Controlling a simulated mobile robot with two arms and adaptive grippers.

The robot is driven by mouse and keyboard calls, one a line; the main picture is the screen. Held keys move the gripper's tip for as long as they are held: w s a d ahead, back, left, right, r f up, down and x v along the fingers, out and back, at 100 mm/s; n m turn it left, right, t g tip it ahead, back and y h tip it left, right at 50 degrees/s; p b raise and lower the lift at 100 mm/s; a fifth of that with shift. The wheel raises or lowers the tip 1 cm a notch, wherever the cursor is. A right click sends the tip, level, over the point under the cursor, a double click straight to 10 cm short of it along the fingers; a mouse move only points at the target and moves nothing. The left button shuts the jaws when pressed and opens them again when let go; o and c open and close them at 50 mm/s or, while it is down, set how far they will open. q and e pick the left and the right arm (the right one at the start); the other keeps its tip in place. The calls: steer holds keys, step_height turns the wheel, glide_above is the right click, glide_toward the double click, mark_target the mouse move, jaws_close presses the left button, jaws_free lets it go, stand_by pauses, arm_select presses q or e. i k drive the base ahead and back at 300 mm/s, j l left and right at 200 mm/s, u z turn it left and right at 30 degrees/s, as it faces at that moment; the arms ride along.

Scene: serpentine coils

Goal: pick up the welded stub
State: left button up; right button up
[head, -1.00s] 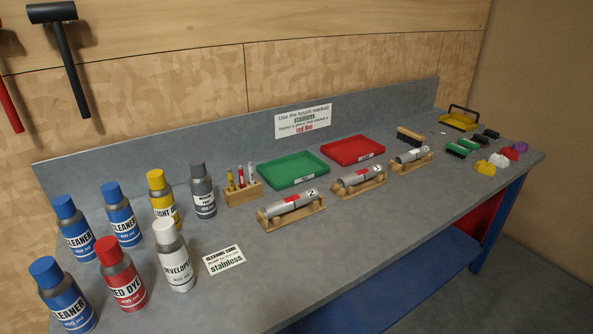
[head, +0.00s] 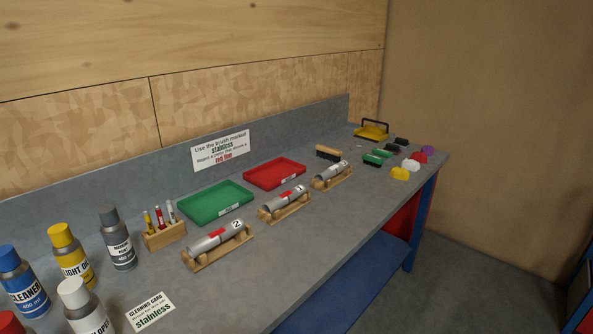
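Several short grey metal stubs lie on wooden cradles along the bench. The nearest stub (head: 219,236) has a red band and a label that reads 2. The middle stub (head: 285,198) also has a red mark and a label too small to read surely. The farthest stub (head: 330,174) is grey with a pale label, and I see no clear red on it. All rest on their cradles, tilted in the picture by perspective. Neither of my grippers is in view.
A green tray (head: 182,208) and a red tray (head: 251,179) sit behind the stubs. Spray cans, including a yellow-capped can (head: 75,262), stand at the left. Brushes and coloured pieces, such as a yellow one (head: 400,174), lie at the far right.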

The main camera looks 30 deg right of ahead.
mark_target(335, 169)
steer(key=l+u, duration=0.4)
steer(key=l, duration=0.4)
steer(key=l+u, duration=0.4)
steer(key=l, duration=0.4)
